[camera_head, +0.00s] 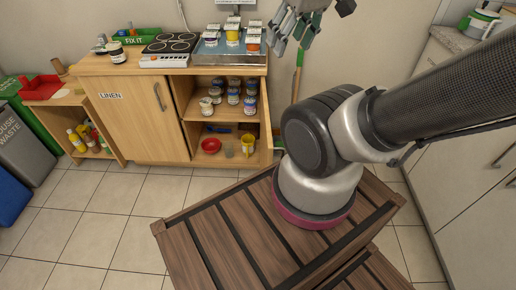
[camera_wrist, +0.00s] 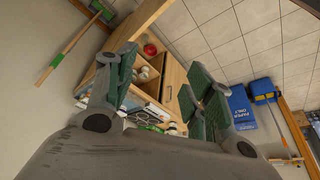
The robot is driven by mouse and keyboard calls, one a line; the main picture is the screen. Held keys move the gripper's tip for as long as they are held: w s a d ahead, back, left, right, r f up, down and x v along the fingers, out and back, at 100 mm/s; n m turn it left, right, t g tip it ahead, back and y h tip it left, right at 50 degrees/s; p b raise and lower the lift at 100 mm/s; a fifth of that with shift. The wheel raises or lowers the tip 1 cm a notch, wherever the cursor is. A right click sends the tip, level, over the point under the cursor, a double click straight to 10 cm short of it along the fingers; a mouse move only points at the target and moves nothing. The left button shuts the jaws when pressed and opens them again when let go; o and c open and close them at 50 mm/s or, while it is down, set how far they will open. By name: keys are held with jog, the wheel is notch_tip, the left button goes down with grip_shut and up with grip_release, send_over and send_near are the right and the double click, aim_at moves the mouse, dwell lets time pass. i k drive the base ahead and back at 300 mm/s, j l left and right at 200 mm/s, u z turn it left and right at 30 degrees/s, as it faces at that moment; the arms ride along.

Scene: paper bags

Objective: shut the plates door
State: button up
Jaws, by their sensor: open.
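The wooden cabinet (camera_head: 185,72) stands against the back wall. Its right compartment is open, and the open door (camera_head: 266,132) stands out at that compartment's right side, seen nearly edge-on. I cannot read a plates label on it. In the wrist view the picture is tilted, and a wooden panel (camera_wrist: 140,20) that looks like this door stands out beside the shelves. The left door (camera_head: 138,115), labelled LINEN, is shut. My gripper (camera_head: 296,25) is open and empty, high at the top of the head view, apart from the door. Its spread fingers (camera_wrist: 163,92) frame the cabinet in the wrist view.
Jars, a red bowl (camera_head: 211,145) and a yellow mug (camera_head: 248,144) are on the open shelves. A hotplate (camera_head: 170,44) and several tins stand on top. A green-handled broom (camera_head: 298,72) leans right of the cabinet. Tiled floor (camera_head: 130,205) lies clear in front.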

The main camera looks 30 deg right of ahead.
aim_at(269, 159)
jog(key=i+l+u, duration=0.1)
jog(key=l+u, duration=0.25)
jog(key=l, duration=1.55)
jog(key=k+j+z, duration=0.3)
jog(key=k+j, duration=0.5)
